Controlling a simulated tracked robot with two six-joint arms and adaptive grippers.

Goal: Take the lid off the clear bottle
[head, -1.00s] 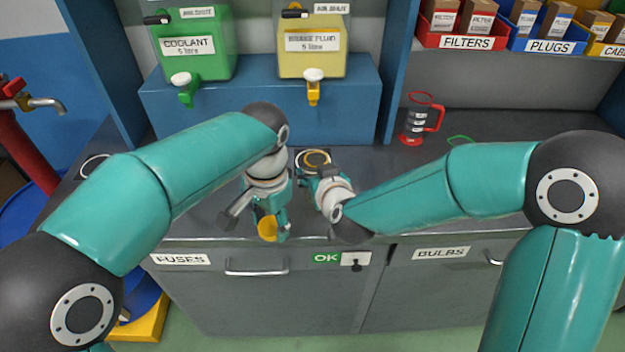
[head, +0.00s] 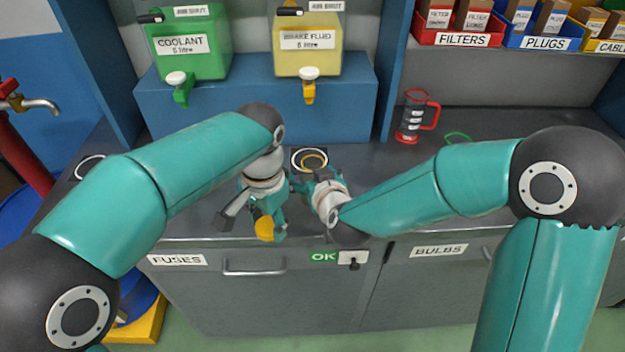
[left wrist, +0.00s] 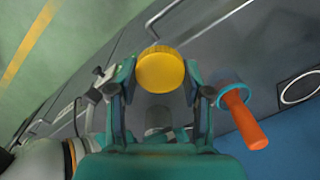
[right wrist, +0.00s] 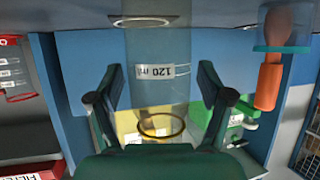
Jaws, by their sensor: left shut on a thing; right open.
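The yellow ribbed lid (left wrist: 160,70) is between the fingertips of my left gripper (left wrist: 158,80), which is shut on it. In the head view the lid (head: 265,230) is near the counter's front edge, away from the bottle. The clear bottle (right wrist: 158,95) shows in the right wrist view, which is upside down, with a 120 ml label. A yellow ring (right wrist: 163,132) shows at its open end. My right gripper (right wrist: 160,80) is open, its fingers on either side of the bottle without visible contact. In the head view my right gripper partly hides the bottle.
The coolant tank (head: 187,45) and brake fluid tank (head: 307,45) sit on a blue shelf (head: 250,95) behind. A red-handled jug (head: 412,120) stands at the right.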

